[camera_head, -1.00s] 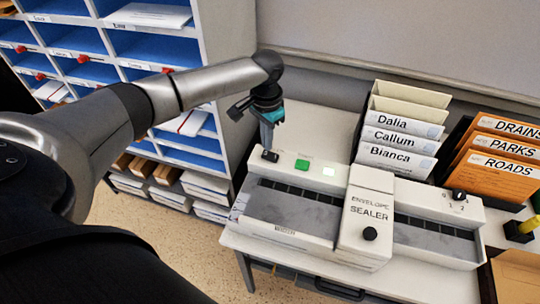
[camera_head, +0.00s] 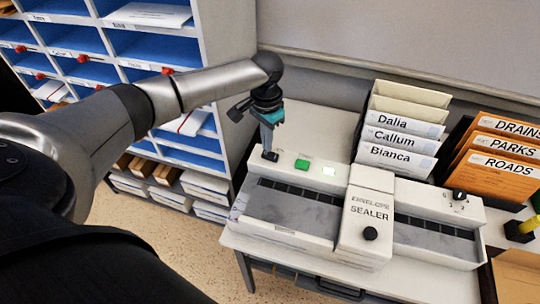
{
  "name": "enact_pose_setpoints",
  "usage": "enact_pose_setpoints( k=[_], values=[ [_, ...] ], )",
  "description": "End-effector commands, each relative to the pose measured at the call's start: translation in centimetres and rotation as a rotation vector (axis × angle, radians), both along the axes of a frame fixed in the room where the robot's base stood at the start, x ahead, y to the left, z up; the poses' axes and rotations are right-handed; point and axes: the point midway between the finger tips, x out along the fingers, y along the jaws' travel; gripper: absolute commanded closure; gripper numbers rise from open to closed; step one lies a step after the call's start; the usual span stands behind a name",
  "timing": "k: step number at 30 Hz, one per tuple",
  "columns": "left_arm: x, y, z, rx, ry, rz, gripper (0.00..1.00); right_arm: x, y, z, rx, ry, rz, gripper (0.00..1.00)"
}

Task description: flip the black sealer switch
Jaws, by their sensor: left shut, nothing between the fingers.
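The envelope sealer (camera_head: 290,213) is a long white machine with a grey bed on the table. Its black switch (camera_head: 270,156) is small and sits at the left end of the back ledge, left of a green button (camera_head: 302,164) and a lit pale square (camera_head: 329,171). My left gripper (camera_head: 267,150) points down with shut, empty fingers. Its tips are right at the black switch and partly cover it; I cannot tell whether they touch. The right gripper is not in view.
Behind the sealer stand white folders (camera_head: 397,139) with name labels and orange folders (camera_head: 505,165). A black dial (camera_head: 459,195) sits on the sealer's right end, a black knob (camera_head: 370,234) on its middle block. A blue-lined pigeonhole rack (camera_head: 222,60) stands close on the left.

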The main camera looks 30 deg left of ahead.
Motion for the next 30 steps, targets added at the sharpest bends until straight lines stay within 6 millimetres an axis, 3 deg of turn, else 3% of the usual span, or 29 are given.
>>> enact_pose_setpoints(
  k=[30],
  values=[
    [0.0, 0.0, -1.6, -0.001, 0.001, 0.000, 1.00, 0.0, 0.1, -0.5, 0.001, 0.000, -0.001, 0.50]
  ],
)
